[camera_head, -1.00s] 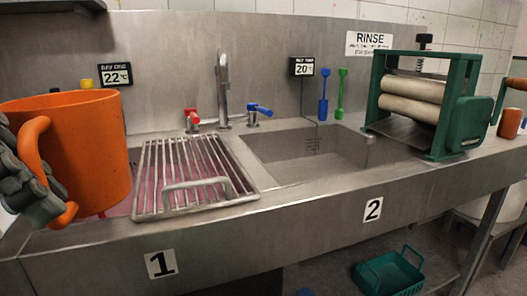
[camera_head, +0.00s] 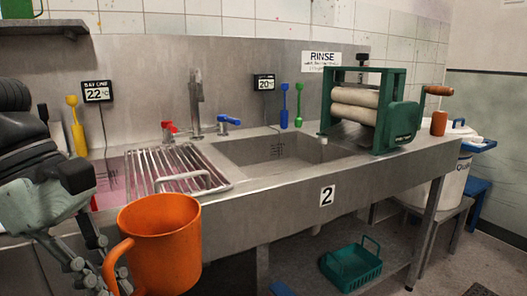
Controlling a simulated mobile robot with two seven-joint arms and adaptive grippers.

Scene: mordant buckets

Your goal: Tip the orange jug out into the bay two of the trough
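The orange jug (camera_head: 166,246) hangs upright in front of the trough's front wall, near the left bay. My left gripper (camera_head: 97,270) comes in from the left and appears shut on the jug's handle; the fingertips are partly hidden by it. I cannot see what is inside the jug. Bay two (camera_head: 268,151) of the trough (camera_head: 265,208) is the open, empty-looking basin right of the rack, above the "2" label (camera_head: 327,195). My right gripper is not in view.
A metal rack (camera_head: 178,168) covers part of the left bay, which holds pink liquid. Red (camera_head: 169,131) and blue (camera_head: 228,121) taps and a spout (camera_head: 196,102) stand behind. A green roller mangle (camera_head: 369,110) stands right of bay two. A green basket (camera_head: 351,266) sits below.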

